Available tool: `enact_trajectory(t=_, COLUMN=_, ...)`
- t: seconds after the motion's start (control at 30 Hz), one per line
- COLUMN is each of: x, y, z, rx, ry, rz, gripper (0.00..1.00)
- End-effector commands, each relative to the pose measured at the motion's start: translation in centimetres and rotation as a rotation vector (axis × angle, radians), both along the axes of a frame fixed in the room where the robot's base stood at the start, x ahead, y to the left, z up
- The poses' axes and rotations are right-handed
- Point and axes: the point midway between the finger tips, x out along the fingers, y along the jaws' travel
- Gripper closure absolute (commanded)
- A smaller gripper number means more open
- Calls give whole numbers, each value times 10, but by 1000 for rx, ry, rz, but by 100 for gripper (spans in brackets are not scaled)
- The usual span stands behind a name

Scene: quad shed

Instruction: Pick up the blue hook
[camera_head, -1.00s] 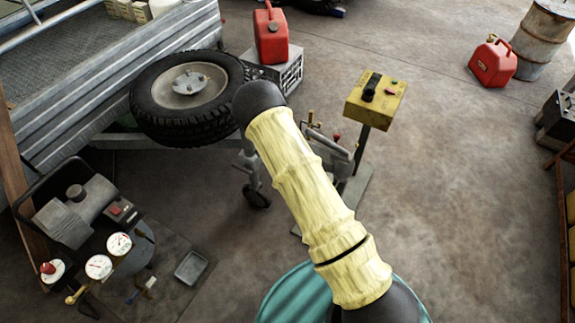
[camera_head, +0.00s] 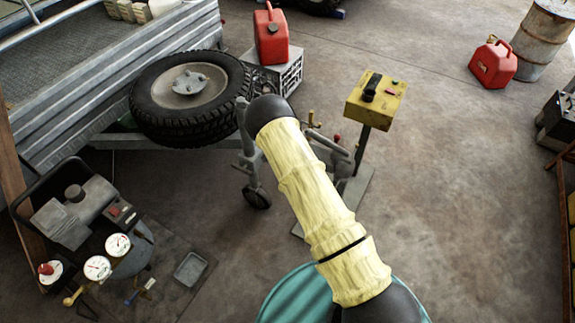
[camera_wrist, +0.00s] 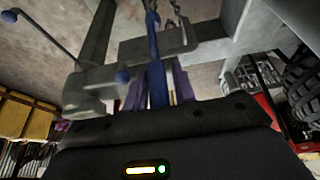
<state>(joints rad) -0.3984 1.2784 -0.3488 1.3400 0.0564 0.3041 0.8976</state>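In the wrist view, a long narrow blue piece (camera_wrist: 156,72) runs down the middle of the picture, just beyond my gripper's dark body. It looks like the blue hook, but its full shape is not clear. Its upper end is near a chain, and its lower end is hidden behind the gripper body. Purple-blue shapes flank it, and I cannot tell whether they are my fingers. My gripper (camera_wrist: 158,100) is at the blue piece, but its fingertips are not clear. In the head view, my arm hides the gripper, and I cannot make out the hook.
A grey metal fitting (camera_wrist: 90,88) is left of the blue piece. In the head view, a tyre (camera_head: 190,125), a red can on a crate (camera_head: 292,78) and a yellow box on a post (camera_head: 376,112) stand around my arm. A teal drum (camera_head: 300,295) is below.

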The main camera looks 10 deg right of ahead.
Motion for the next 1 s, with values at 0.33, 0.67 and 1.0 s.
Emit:
enact_trajectory(t=0.33, x=0, y=0, z=1, rx=0, ry=0, rz=0, gripper=74)
enact_trajectory(t=0.67, x=0, y=0, z=1, rx=0, ry=-1, rz=0, gripper=100)
enact_trajectory(t=1.0, x=1, y=0, z=12, rx=1, ry=-3, rz=0, gripper=100)
